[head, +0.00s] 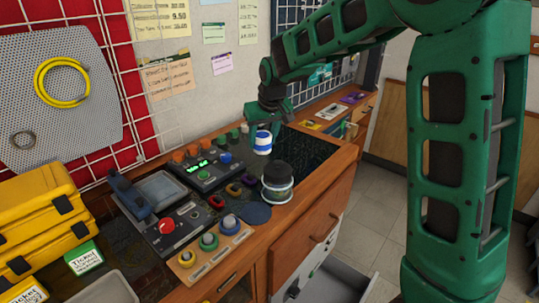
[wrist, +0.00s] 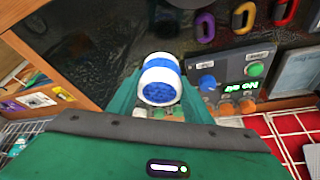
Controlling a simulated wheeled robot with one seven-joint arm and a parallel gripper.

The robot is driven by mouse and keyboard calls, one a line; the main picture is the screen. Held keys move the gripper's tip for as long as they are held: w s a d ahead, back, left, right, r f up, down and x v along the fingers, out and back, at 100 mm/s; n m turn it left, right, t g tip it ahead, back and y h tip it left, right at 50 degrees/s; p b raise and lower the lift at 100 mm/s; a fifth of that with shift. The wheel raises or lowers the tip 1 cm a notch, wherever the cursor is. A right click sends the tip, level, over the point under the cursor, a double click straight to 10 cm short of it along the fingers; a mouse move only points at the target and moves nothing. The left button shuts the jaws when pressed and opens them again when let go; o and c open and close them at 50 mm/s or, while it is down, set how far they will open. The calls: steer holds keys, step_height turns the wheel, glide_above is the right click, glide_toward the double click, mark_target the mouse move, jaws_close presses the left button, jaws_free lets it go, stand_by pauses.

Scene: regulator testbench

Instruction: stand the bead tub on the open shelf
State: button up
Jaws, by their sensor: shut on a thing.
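The bead tub (head: 263,142) is a small white cylinder with a blue band. My gripper (head: 270,124) is shut on it and holds it above the bench, near the dark mat. In the wrist view the tub (wrist: 160,80) sits between the two green fingers (wrist: 158,98), with a blue face toward the camera. A wooden compartment with papers and small things shows at the far right end of the bench (head: 350,130). I cannot tell whether this is the open shelf.
A black-lidded jar (head: 277,182) stands close to the tub on the bench. A control box with green digits (head: 202,167) and coloured knobs is to the left. A drawer (head: 335,285) is pulled out at the lower front. Wire grid panels line the wall behind.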

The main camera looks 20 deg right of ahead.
steer(key=d+f, duration=0.1)
steer(key=d, duration=0.1)
steer(key=w+d+f, duration=0.1)
steer(key=d+f, duration=0.1)
steer(key=shift+w+d, duration=0.2)
steer(key=shift+f, duration=1.95)
steer(key=shift+f, duration=0.1)
steer(key=o, duration=1.2)
steer(key=v, duration=1.2)
steer(key=shift+s+d, duration=0.1)
steer(key=shift+s, duration=0.1)
